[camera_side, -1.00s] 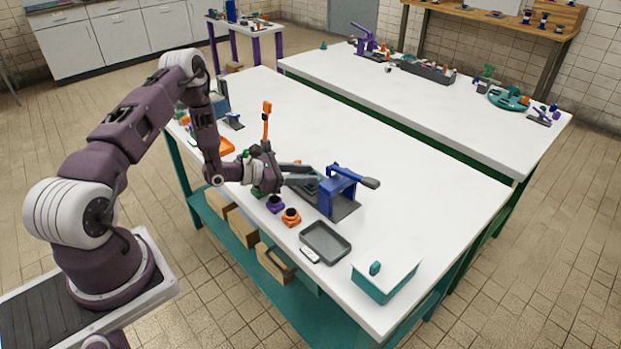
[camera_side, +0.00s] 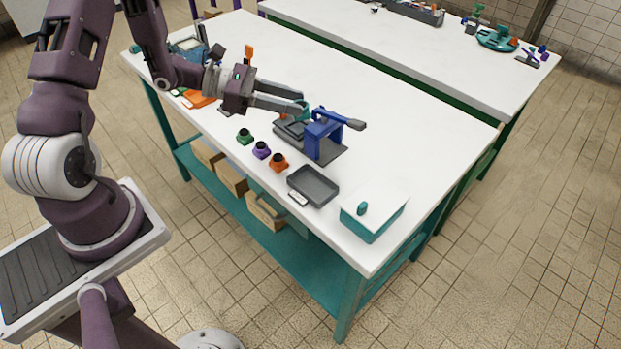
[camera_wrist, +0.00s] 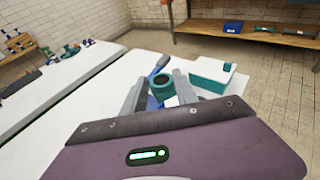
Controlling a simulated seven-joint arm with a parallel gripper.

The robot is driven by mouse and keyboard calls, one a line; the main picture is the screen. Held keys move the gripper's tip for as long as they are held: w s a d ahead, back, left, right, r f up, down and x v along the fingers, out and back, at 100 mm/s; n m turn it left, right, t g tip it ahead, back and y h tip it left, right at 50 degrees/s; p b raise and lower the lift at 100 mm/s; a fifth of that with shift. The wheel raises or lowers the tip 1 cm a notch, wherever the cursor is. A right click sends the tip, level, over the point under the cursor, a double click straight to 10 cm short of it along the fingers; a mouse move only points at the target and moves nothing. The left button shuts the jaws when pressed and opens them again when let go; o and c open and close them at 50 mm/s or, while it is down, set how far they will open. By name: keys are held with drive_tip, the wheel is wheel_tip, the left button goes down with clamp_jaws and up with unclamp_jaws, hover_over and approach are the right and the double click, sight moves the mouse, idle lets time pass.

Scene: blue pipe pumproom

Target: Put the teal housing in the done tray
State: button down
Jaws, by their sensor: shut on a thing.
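My gripper (camera_side: 303,106) is shut on the teal housing (camera_wrist: 161,84), a short round piece with a dark hole in its top, held between the fingertips. In the side view only a bit of the teal housing (camera_side: 304,106) shows past the fingers. It is in the air by the blue press (camera_side: 324,132), beside its upper part; I cannot tell the exact gap. A dark grey shallow tray (camera_side: 290,184) lies near the table's front edge, empty, with a small white label (camera_side: 298,198) before it. The label's writing is too small to read, but this looks like the done tray.
Green (camera_side: 244,136), purple (camera_side: 261,150) and orange (camera_side: 278,163) housings stand in a row left of the tray. A teal box with a white lid (camera_side: 374,212) stands to its right. The press handle sticks out rightward. The table behind the press is clear.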

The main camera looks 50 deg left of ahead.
drive_tip(key=s+d+f, duration=0.2)
drive_tip(key=d, duration=0.1)
drive_tip(key=n, duration=0.1)
hover_over(302, 188)
drive_tip(key=shift+t+y, duration=0.3)
wheel_tip(302, 188, down, 8)
drive_tip(key=shift+w, duration=0.15)
drive_tip(key=shift+f, duration=2.7)
drive_tip(key=c, duration=1.2)
unclamp_jaws()
drive_tip(key=shift+f, duration=0.15)
drive_tip(key=shift+c, duration=0.2)
